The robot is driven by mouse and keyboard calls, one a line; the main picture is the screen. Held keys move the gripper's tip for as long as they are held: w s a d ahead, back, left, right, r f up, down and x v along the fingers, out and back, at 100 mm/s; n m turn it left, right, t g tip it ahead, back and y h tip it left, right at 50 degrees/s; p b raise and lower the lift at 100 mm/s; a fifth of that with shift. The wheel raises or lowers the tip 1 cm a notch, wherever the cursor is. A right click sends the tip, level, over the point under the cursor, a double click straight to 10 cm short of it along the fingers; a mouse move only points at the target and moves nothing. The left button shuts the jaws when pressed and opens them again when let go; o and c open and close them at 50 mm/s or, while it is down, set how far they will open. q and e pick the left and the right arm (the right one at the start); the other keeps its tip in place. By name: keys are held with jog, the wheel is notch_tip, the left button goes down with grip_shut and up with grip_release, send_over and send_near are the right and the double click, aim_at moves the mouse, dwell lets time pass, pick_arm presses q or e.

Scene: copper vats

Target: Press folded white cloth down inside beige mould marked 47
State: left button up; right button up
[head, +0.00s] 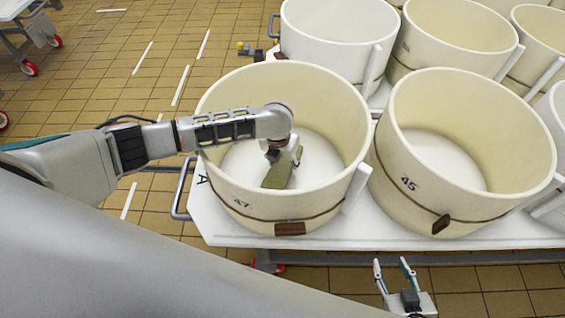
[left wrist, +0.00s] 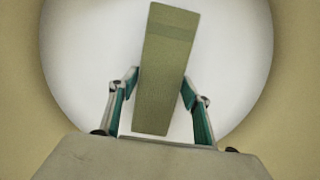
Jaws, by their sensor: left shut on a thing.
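The beige round mould marked 47 (head: 265,202) stands at the left front of the white table, open at the top, with a white floor inside. My left gripper (head: 285,158) reaches down inside it, shut on a flat olive-green folded piece (head: 277,176). In the left wrist view that piece (left wrist: 164,70) stands out between the two fingers over the white floor. It looks olive, not white. I cannot tell whether its far end touches the floor. My right gripper (head: 391,264) is open and empty in front of the table, below the mould marked 45.
The mould marked 45 (head: 410,200) stands close on the right. A white tub (head: 325,40) and more beige moulds (head: 452,28) crowd behind. The white table (head: 350,232) has a grey handle (head: 181,190) at its left end. Tiled floor (head: 110,65) is open to the left.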

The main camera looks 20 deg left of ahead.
pick_arm(q)
jog(key=shift+f, duration=0.3)
pick_arm(e)
jog(key=shift+f, duration=0.2)
pick_arm(q)
jog(key=shift+f, duration=0.1)
pick_arm(e)
jog(key=shift+s+f, duration=0.1)
jog(key=shift+s, duration=0.05)
jog(key=shift+s+f, duration=0.15)
jog(key=shift+s, duration=0.1)
pick_arm(q)
jog(key=shift+f, duration=0.15)
pick_arm(e)
jog(key=shift+w+r, duration=0.4)
jog(key=shift+w, duration=0.05)
pick_arm(q)
jog(key=shift+s, duration=0.1)
pick_arm(e)
jog(key=shift+s+f, duration=0.1)
jog(key=shift+s, duration=0.1)
